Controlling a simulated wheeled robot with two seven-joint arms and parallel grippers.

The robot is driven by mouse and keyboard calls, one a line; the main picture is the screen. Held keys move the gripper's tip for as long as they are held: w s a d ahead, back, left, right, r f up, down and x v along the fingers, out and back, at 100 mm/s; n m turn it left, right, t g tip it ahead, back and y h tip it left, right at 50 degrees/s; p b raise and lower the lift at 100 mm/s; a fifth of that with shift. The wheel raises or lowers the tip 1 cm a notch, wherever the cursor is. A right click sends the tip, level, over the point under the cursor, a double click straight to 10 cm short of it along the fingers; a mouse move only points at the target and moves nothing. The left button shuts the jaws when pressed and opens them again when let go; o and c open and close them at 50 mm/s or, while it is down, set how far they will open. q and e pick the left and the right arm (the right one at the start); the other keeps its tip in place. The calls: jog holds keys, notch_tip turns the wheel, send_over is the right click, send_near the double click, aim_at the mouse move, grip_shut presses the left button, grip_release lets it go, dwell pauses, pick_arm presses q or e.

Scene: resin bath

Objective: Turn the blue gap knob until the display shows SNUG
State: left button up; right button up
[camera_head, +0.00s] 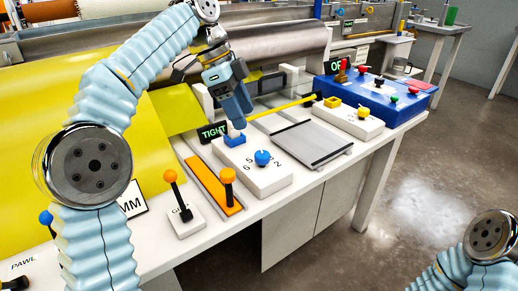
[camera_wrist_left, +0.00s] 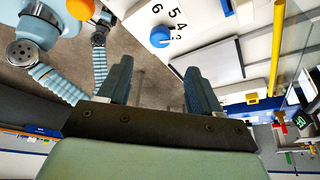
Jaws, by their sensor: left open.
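A white control box (camera_head: 268,182) on the bench carries a round blue knob (camera_head: 262,158) with numbers around it. A blue block-shaped piece (camera_head: 234,140) sits farther back on the same box. I cannot tell which is the gap knob. The black display (camera_head: 213,132) behind reads TIGHT in green. My left gripper (camera_head: 240,122) points down above the blue block, clear of the round knob. In the left wrist view its fingers (camera_wrist_left: 158,88) are apart and empty, and the round knob (camera_wrist_left: 160,37) shows beyond them. My right gripper is out of view.
An orange-topped lever (camera_head: 228,175) and another orange-topped lever (camera_head: 170,176) stand left of the box. A grey plate (camera_head: 310,141) lies to its right, with a yellow bar (camera_head: 283,106) behind. A blue button panel (camera_head: 385,98) is at the bench's far end.

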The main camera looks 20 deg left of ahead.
aim_at(262, 154)
pick_arm(q)
jog(key=b+x, duration=0.2)
jog(key=x, duration=0.9)
jog(key=shift+b, duration=0.3)
jog(key=shift+c, duration=0.3)
jog(key=c, duration=1)
